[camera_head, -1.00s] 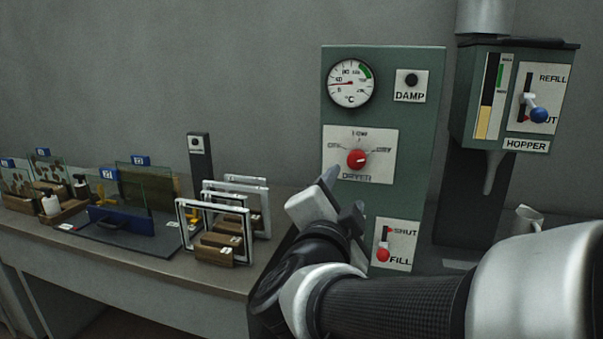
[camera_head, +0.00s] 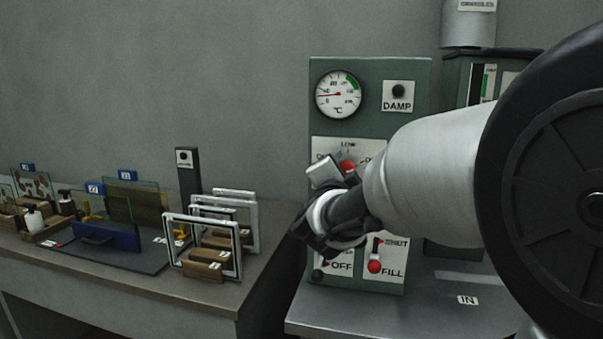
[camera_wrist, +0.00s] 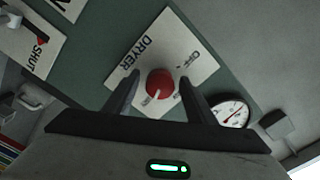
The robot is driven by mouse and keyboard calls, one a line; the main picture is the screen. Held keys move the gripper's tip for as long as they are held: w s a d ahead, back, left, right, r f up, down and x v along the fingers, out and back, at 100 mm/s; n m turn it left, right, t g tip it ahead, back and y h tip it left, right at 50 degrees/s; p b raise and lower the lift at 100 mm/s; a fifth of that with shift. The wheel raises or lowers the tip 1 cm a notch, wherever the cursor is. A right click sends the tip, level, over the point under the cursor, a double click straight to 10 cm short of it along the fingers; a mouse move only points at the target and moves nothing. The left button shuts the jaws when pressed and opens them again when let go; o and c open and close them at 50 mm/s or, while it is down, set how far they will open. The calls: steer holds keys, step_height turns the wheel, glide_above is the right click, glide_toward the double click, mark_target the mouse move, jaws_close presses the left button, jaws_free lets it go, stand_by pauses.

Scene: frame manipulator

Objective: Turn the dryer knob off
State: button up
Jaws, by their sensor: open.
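The dryer knob (camera_head: 348,167) is red and sits on a white plate on the green panel, partly covered by my gripper (camera_head: 328,180) in the head view. In the wrist view the round knob (camera_wrist: 160,83) appears between the two dark fingers of my open gripper (camera_wrist: 160,79). No contact with it can be made out. Its white pointer mark faces the lower edge of the picture, away from the OFF label (camera_wrist: 190,57). The DRYER label (camera_wrist: 137,52) lies at the upper left of the plate.
A temperature dial (camera_head: 339,94) and a DAMP button plate (camera_head: 398,96) are above the knob. A red-tipped SHUT/FILL lever (camera_head: 375,266) is below, beside another OFF plate (camera_head: 342,265). Several metal frames (camera_head: 210,235) stand on the left bench. The hopper is partly hidden by my arm.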

steer(key=shift+w, duration=0.2)
steer(key=c, duration=1)
steer(key=shift+c, duration=0.2)
